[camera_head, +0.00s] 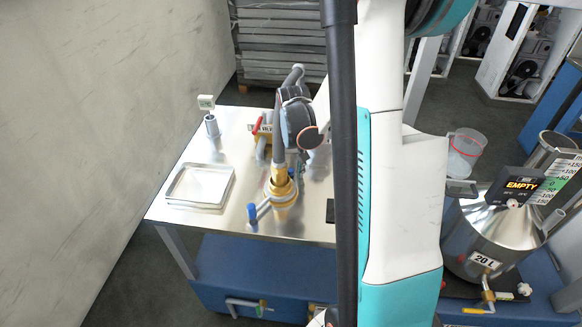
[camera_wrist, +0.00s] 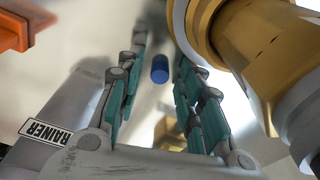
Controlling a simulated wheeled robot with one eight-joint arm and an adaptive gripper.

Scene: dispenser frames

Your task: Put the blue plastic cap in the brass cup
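The blue plastic cap (camera_wrist: 160,68) is a small blue cylinder in the wrist view, between the two finger lines with a gap on each side. My gripper (camera_wrist: 160,48) is open; its teal-padded fingers do not touch the cap in this view. I cannot tell how far beyond the fingertips the cap lies. A large brass part (camera_wrist: 262,40) fills the upper right of the wrist view, close to the right finger. In the head view a brass piece (camera_head: 283,188) stands on the steel table, below my wrist; I cannot tell surely whether it is the brass cup.
The steel table (camera_head: 215,225) carries a shallow tray (camera_head: 200,186) at left and a small grey post (camera_head: 211,126) behind it. A blue-ended fitting (camera_head: 252,213) is beside the brass piece. A steel 20 L vessel (camera_head: 485,245) stands at right. My arm hides the table's right part.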

